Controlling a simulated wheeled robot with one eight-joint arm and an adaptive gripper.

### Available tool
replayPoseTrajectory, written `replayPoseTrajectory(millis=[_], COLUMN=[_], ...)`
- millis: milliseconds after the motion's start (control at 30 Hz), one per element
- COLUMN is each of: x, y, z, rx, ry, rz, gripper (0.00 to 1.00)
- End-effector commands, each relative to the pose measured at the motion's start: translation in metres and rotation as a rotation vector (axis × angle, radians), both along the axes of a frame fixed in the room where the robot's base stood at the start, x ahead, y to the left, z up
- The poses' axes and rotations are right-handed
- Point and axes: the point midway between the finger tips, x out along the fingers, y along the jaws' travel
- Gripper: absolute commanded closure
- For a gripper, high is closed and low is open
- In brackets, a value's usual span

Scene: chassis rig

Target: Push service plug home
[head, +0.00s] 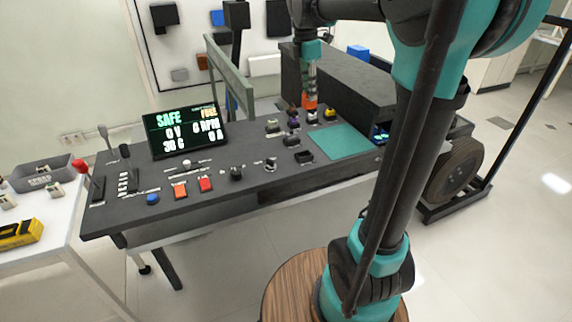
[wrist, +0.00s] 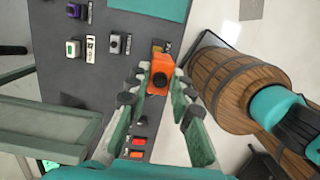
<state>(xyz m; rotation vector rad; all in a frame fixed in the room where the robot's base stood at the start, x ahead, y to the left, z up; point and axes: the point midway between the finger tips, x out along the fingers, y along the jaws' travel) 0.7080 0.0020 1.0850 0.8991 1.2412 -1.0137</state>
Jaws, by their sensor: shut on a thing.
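The orange service plug (head: 309,103) is at the back right of the dark console, at the low end of my arm. In the wrist view the plug (wrist: 159,78) shows as an orange block with a dark round part, between my fingertips. My gripper (head: 311,92) points down at the console and is shut on the plug; it also shows in the wrist view (wrist: 161,85). The socket under the plug is hidden, so I cannot tell how deep the plug sits.
Several small connectors, one of them yellow (head: 330,114), stand close around the plug. A teal mat (head: 336,141) lies to its right front. A dark raised housing (head: 345,82) stands just right of my gripper. A display (head: 187,131) reading SAFE and 0 V stands at left.

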Motion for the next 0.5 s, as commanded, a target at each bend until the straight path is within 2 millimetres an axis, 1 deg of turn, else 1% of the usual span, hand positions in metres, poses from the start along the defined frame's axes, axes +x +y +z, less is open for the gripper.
replayPoseTrajectory(millis=[67,167,500], x=[0.001,0.001,0.001], y=[0.0,0.0,0.0], z=[-0.005,-0.021,-0.104], rx=[0.0,0.0,0.0], ry=[0.0,-0.001,0.0], rz=[-0.003,-0.005,-0.004], gripper=[1.0,1.0,1.0])
